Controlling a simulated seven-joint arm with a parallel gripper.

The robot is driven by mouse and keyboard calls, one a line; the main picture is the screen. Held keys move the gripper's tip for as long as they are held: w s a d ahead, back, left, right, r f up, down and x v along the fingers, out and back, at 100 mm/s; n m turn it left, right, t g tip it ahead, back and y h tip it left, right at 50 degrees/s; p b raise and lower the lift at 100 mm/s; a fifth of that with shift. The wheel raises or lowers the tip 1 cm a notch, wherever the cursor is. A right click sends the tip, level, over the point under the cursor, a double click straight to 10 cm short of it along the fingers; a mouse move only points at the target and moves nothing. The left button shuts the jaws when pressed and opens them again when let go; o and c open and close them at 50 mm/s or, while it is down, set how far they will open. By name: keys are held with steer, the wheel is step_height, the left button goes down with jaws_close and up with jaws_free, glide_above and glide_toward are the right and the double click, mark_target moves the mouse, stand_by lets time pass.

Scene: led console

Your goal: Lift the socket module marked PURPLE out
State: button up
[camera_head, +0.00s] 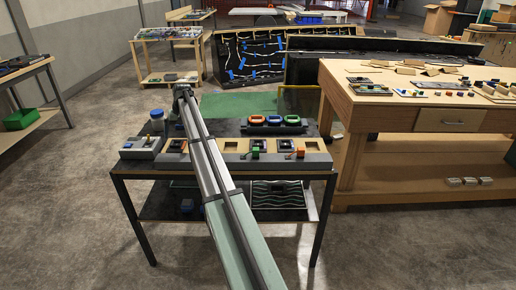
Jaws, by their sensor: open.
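A long grey console (318,163) lies along the front of a dark table. Its row of sockets holds several small modules. One dark module (176,146) sits left of my arm. A module with a green part (255,152) and one with a red part (300,153) sit to the right. Two pale recesses look empty. No purple mark can be made out, and my arm hides part of the row. My arm crosses over the console, and its dark end, my gripper (182,91), is beyond the table's back edge, high and apart from the modules. Its fingers are too small to make out.
A grey box (141,147) and a blue-lidded jar (157,115) are at the left. A wooden workbench (420,115) with loose parts stands close on the right. The floor at left is clear.

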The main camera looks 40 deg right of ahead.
steer(key=s+d+r+m+g+h, duration=0.1)
steer(key=s+d+r, duration=0.1)
steer(key=s+d, duration=0.45)
steer(key=s+d+r+m, duration=0.1)
steer(key=s+d, duration=0.2)
steer(key=d, duration=0.6)
step_height(320, 180, up, 4)
steer(key=m+g, duration=0.2)
steer(key=m, duration=0.1)
glide_above(258, 144)
steer(key=shift+h, duration=0.3)
step_height(258, 144, down, 14)
steer(key=shift+s+a+r, duration=0.1)
steer(key=shift+s, duration=0.05)
steer(key=c, duration=0.9)
steer(key=shift+r, duration=0.1)
steer(key=shift+r, duration=6.9)
